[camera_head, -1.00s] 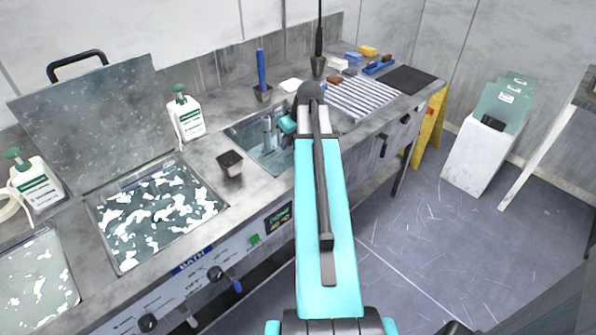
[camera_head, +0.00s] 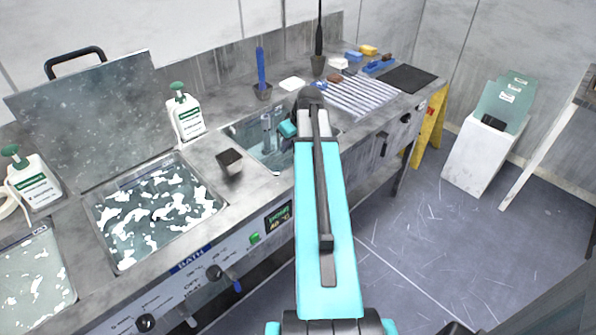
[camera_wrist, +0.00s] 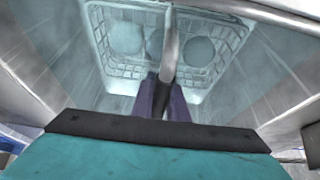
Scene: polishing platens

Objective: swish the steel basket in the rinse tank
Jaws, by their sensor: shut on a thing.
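The steel basket (camera_wrist: 97,50) shows in the wrist view as a wire-mesh basket with several round pieces lying in it. It sits low in the rinse tank (camera_wrist: 45,50), whose walls surround it. My gripper (camera_wrist: 165,97) is shut on the basket's upright handle (camera_wrist: 171,45). In the head view the rinse tank (camera_head: 240,132) is the sink in the middle of the counter.
A foam-covered bath (camera_head: 150,215) with a raised lid (camera_head: 90,120) stands left of the tank. A small dark cup (camera_head: 230,162) sits on the counter's edge between them. A pump bottle (camera_head: 185,112) stands behind. A ribbed drainboard (camera_head: 365,95) lies to the right.

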